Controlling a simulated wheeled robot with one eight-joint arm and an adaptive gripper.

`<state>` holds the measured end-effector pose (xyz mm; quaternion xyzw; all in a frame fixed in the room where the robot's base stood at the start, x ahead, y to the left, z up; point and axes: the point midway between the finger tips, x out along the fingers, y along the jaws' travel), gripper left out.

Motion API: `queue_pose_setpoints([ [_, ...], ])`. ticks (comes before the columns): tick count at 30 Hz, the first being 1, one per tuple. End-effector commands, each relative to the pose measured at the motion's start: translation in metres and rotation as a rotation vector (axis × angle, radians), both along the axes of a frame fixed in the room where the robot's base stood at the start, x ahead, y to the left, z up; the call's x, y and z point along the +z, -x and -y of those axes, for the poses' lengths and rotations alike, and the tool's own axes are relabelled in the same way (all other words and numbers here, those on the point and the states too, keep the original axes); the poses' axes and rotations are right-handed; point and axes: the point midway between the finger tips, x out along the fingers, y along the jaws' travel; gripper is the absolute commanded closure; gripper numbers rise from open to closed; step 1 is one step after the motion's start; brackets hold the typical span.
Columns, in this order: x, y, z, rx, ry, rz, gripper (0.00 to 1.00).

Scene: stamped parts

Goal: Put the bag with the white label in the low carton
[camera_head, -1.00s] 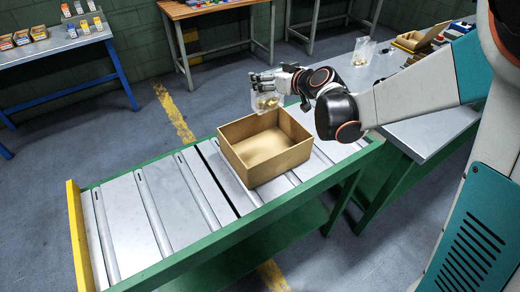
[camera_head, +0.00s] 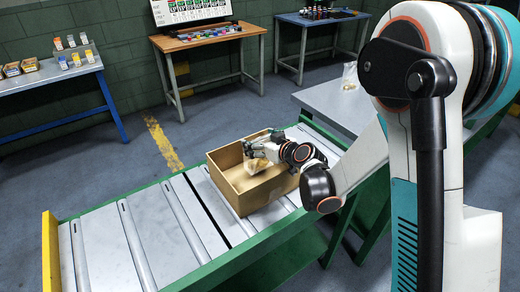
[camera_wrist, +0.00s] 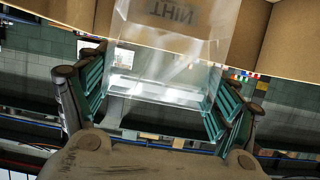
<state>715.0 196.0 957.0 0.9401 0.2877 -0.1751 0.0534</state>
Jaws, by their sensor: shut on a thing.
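My gripper (camera_head: 257,146) is shut on a clear bag (camera_head: 257,165) and points down into the mouth of the carton. In the wrist view the clear bag (camera_wrist: 165,75) is pinched between the green-padded fingers (camera_wrist: 155,95). Small tan contents show faintly in the head view. The low carton (camera_head: 262,194) is open-topped brown cardboard on the roller conveyor. The bag is within its walls; whether it touches the floor is hidden. The carton (camera_wrist: 265,35) also fills the top of the wrist view, with dark lettering seen there.
The conveyor (camera_head: 140,235) has green side rails, and its left part is bare. Another clear bag (camera_head: 349,78) stands on the grey table (camera_head: 335,105) behind my arm. Benches with small goods stand along the back wall.

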Motion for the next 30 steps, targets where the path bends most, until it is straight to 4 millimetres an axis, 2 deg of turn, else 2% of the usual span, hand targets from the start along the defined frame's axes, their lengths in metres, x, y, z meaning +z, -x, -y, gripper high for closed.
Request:
queue_pose_setpoints([
  [1,-0.011,-0.001,0.0,0.0,0.0,0.0,0.61],
  [4,-0.023,0.0,0.0,0.0,0.0,0.0,0.61],
  [16,-0.027,0.0,0.0,0.0,0.0,0.0,0.61],
  [17,-0.027,0.0,0.0,0.0,0.0,0.0,0.14],
  [18,-0.026,0.0,0.0,0.0,0.0,0.0,0.04],
  [19,-0.026,0.0,0.0,0.0,0.0,0.0,0.0],
  [30,-0.026,0.0,0.0,0.0,0.0,0.0,0.0],
])
